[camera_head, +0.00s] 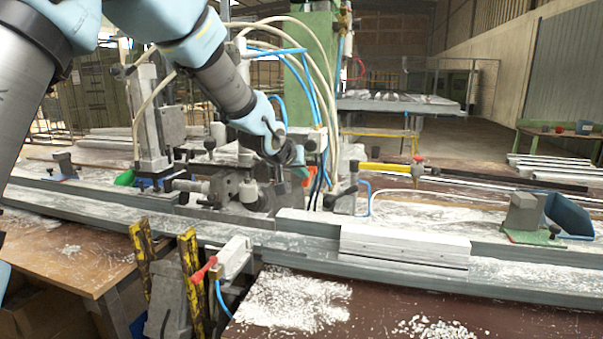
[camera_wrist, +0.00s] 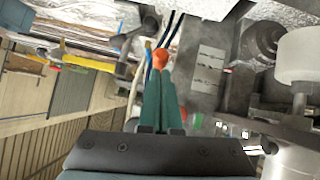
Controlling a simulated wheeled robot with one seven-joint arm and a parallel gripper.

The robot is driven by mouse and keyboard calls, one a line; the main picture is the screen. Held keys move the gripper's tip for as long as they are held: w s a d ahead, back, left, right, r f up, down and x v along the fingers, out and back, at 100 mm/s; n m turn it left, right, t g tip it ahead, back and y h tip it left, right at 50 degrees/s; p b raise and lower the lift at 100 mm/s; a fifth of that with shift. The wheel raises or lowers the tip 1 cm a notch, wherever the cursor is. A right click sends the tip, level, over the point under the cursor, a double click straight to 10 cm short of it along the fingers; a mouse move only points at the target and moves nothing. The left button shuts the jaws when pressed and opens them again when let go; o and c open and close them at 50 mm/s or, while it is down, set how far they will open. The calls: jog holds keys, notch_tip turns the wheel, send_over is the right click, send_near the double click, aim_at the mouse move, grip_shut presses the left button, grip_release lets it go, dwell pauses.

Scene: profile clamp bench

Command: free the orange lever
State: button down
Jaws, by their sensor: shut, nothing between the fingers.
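An orange rounded lever end (camera_wrist: 160,57) shows in the wrist view, just beyond the tips of my gripper (camera_wrist: 160,80). The two green fingers are shut together with nothing between them. I cannot tell whether the tips touch the orange part. In the head view a small orange patch (camera_head: 304,172) shows beside the clamp machinery, partly hidden by my wrist.
Grey clamp machinery (camera_head: 250,190) stands close around my wrist, with blue and cream hoses (camera_head: 322,90) beside it. A long metal profile rail (camera_head: 405,243) crosses the bench. The upper right has open floor.

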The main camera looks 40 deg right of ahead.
jog(key=shift+f+b, duration=0.2)
jog(key=shift+b, duration=0.1)
jog(key=shift+f+b, duration=0.15)
jog(key=shift+b, duration=0.7)
jog(key=shift+f+h+b, duration=0.15)
jog(key=shift+h+b, duration=0.15)
jog(key=shift+b, duration=0.55)
